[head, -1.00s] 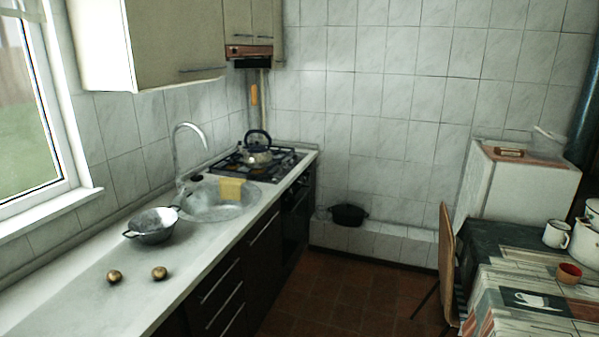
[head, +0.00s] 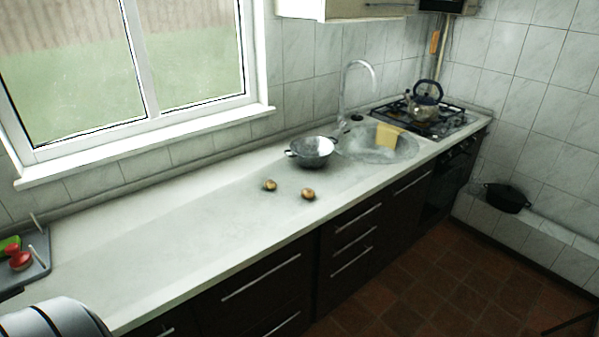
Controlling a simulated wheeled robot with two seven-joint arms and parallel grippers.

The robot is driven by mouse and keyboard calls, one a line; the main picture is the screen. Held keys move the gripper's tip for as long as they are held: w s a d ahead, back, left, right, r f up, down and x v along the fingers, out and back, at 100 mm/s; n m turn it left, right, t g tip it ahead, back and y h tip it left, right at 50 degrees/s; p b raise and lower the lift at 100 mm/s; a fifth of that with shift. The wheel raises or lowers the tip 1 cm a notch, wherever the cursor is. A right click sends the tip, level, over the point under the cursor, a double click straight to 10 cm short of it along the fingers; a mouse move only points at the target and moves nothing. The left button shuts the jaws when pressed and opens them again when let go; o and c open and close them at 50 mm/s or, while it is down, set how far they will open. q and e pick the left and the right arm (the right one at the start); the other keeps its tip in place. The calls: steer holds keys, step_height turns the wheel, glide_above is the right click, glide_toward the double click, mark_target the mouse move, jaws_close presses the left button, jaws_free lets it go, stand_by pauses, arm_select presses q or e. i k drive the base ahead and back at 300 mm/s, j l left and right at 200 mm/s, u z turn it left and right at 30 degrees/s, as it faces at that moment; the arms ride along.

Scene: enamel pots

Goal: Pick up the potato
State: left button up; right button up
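Two small round brown potatoes lie on the pale countertop in front of the metal colander. One potato (head: 270,185) is on the left and the other potato (head: 308,194) is a little to its right, closer to the counter's front edge. They are apart from each other and from the colander. Neither of my grippers shows in the head view.
The colander (head: 311,152) stands by the sink (head: 375,146), which has a yellow cloth (head: 388,136) on its rim. A kettle (head: 424,103) sits on the stove. A grey tray (head: 38,262) with red and green items is at the far left. The counter (head: 170,235) between is clear.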

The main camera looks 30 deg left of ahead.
mark_target(271, 185)
steer(key=u, duration=0.25)
steer(key=i+l+u, duration=0.3)
steer(key=u, duration=0.15)
steer(key=i+l+u, duration=0.25)
steer(key=l+u, duration=0.2)
